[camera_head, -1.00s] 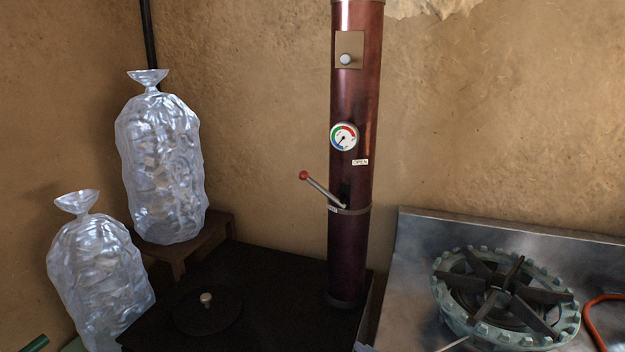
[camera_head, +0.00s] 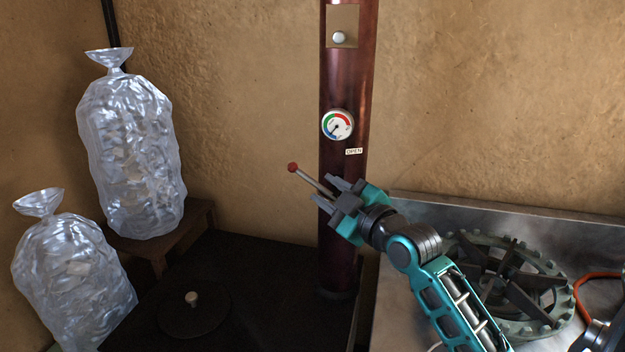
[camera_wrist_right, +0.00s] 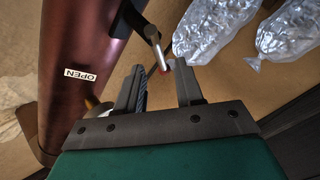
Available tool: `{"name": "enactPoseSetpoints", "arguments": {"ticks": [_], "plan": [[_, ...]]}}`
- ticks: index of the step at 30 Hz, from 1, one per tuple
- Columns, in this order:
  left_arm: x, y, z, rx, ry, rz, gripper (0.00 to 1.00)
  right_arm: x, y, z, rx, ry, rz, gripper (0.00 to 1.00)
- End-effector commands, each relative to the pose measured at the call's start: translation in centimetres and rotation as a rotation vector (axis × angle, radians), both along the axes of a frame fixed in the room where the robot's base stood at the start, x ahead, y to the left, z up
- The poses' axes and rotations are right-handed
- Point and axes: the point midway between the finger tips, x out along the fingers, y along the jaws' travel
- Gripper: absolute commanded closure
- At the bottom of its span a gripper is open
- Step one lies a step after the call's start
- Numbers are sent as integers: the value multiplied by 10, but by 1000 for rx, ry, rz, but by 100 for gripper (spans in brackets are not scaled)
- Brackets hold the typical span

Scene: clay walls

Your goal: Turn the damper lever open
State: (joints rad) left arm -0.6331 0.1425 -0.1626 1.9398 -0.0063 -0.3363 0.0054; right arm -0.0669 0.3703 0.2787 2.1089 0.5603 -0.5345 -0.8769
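The damper lever (camera_head: 311,181) is a thin metal rod with a red ball at its upper left end, on the dark red stove pipe (camera_head: 345,85). It slants up to the left, away from the OPEN label (camera_head: 354,151) on the pipe. My right gripper (camera_head: 334,190) is at the pipe, close to the lever's lower part, and hides its pivot. In the right wrist view, the gripper (camera_wrist_right: 160,85) has its fingers apart with nothing between them. The lever (camera_wrist_right: 155,45) shows just beyond the fingertips there; I cannot tell whether they touch. My left gripper is not in view.
A round gauge (camera_head: 337,125) and a knob plate (camera_head: 342,26) are on the pipe above. Two clear plastic bags (camera_head: 132,155) (camera_head: 72,275) stand at left.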

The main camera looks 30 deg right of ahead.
Motion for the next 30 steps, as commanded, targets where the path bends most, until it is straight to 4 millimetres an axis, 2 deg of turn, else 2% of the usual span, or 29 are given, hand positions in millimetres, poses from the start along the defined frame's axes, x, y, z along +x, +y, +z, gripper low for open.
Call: {"name": "enactPoseSetpoints", "arguments": {"ticks": [3, 10, 15, 23, 30], "plan": [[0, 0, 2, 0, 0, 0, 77, 21, 0, 1, 4, -1, 0, 64], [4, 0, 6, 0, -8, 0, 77, 47, 1, 0, 2, 0, 0, 64], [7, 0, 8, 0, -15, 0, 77, 54, 1, 0, 1, 0, 0, 64], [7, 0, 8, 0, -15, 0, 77, 55, 1, 0, 0, 0, 0, 64], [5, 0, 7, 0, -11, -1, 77, 54, 1, 0, 0, 0, 0, 86]]}}
